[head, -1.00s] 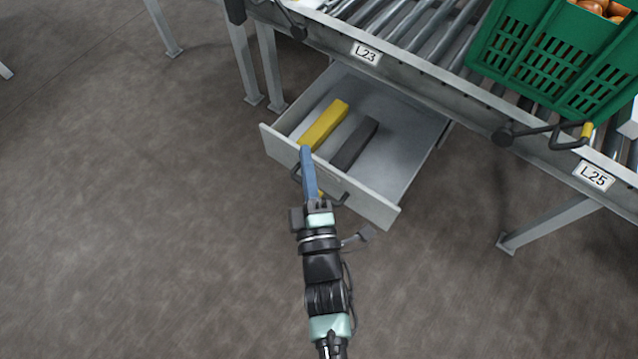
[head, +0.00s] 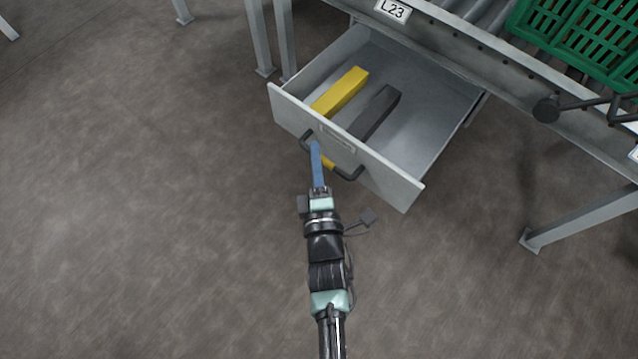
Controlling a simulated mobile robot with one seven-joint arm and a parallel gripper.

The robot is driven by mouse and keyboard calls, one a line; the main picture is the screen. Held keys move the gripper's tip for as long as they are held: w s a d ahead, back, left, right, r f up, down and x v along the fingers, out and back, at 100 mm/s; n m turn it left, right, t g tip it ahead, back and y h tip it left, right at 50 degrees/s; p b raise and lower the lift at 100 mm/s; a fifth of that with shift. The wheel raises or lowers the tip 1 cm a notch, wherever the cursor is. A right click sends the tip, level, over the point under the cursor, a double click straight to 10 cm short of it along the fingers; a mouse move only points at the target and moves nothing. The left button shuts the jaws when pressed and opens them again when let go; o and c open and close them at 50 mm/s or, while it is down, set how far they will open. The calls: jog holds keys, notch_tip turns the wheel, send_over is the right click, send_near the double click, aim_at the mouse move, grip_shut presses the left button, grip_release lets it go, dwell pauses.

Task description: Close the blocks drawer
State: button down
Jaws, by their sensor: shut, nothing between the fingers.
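The blocks drawer (head: 440,137) is grey and stands pulled out from under the roller conveyor, below the L23 label. A yellow block (head: 341,91) and a dark grey block (head: 376,111) lie inside it, side by side. Its front panel (head: 391,180) faces me and carries a dark bar handle (head: 348,175) and a label holder. My gripper (head: 316,146) is shut and empty, its blue fingers at the left part of the handle, in front of the panel. I cannot tell whether they touch it. A bit of yellow shows beside the fingers, partly hidden.
The conveyor frame (head: 470,45) runs above the drawer with a green crate (head: 580,40) at upper right. Conveyor legs stand at left (head: 259,40) and right (head: 575,219). The floor around my arm is clear.

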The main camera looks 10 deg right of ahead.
aim_at(328, 128)
jog(key=shift+w+d, duration=0.55)
jog(key=shift+d, duration=0.25)
jog(key=shift+w+d, duration=0.5)
jog(key=shift+d, duration=0.25)
jog(key=shift+w+d, duration=0.1)
jog(key=shift+d, duration=0.05)
